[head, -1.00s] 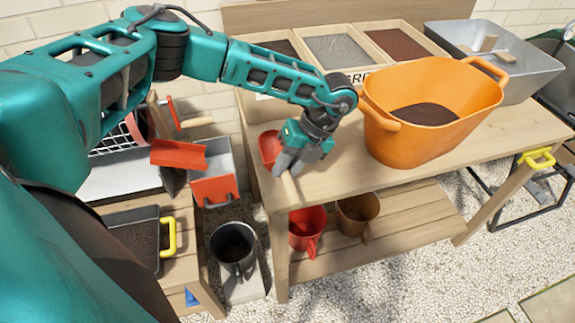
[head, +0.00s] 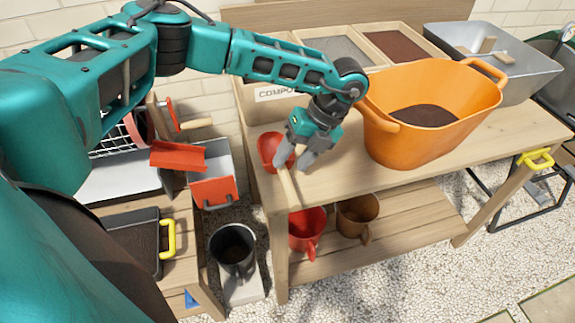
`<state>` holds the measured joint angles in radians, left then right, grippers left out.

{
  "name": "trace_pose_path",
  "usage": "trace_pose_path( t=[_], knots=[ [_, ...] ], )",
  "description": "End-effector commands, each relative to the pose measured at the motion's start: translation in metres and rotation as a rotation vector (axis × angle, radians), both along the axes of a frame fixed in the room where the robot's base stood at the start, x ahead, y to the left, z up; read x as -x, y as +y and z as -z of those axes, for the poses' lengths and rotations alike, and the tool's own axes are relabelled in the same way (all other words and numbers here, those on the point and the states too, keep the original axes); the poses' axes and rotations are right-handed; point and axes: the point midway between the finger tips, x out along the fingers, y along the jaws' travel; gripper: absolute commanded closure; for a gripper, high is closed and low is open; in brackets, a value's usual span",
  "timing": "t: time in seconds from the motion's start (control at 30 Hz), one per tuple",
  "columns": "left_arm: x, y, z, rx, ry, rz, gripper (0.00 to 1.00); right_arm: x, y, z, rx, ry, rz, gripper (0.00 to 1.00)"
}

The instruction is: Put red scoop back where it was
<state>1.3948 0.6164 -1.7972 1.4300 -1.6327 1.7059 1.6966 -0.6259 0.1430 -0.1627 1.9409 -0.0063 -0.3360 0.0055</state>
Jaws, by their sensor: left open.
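The red scoop (head: 268,146) lies on the left end of the wooden bench top (head: 420,173). My left gripper (head: 292,167) is open just above the scoop, near where the bowl meets the handle. The fingers hide part of the scoop, and I cannot tell whether they touch it. My right gripper is not in view.
An orange tub (head: 425,140) with dark soil stands on the bench, right of my gripper. Wooden bins (head: 275,94) line the back. A red mug (head: 306,230) and a brown mug (head: 357,218) stand on the lower shelf. The bench front is clear.

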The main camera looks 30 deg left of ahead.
Motion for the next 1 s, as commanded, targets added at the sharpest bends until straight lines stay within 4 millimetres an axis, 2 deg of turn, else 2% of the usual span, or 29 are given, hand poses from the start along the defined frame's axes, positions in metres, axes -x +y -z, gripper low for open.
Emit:
trace_pose_path(
  t=[0.1, 0.3, 0.47, 0.57, 0.67, 0.77, 0.8, 0.9, 0.97, 1.0],
  knots=[
    [-0.011, -0.01, -0.025, 0.003, -0.004, 0.001, 0.5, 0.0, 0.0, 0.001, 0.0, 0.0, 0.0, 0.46],
    [-0.023, -0.022, -0.059, 0.001, -0.002, 0.001, 0.5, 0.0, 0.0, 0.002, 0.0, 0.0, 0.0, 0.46],
    [-0.028, -0.027, -0.073, 0.001, 0.0, 0.002, 0.5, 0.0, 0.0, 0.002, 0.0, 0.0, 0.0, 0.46],
    [-0.023, -0.04, -0.068, 0.051, 0.02, 0.028, 0.5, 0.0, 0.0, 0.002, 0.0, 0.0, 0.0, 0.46],
    [-0.003, -0.08, -0.046, 0.214, 0.078, 0.107, 0.5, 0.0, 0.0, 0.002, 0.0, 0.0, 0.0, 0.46],
    [0.035, -0.144, -0.023, 0.499, 0.162, 0.21, 0.5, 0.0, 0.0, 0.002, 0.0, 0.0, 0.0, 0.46],
    [0.053, -0.173, -0.019, 0.639, 0.193, 0.247, 0.5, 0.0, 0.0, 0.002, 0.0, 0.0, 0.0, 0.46],
    [0.101, -0.244, -0.027, 1.007, 0.252, 0.302, 0.5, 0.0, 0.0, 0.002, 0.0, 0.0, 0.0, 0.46],
    [0.125, -0.279, -0.043, 1.226, 0.267, 0.304, 0.5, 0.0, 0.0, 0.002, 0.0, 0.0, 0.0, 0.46],
    [0.138, -0.3, -0.057, 1.371, 0.268, 0.292, 0.5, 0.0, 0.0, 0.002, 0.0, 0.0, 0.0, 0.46]
  ],
)
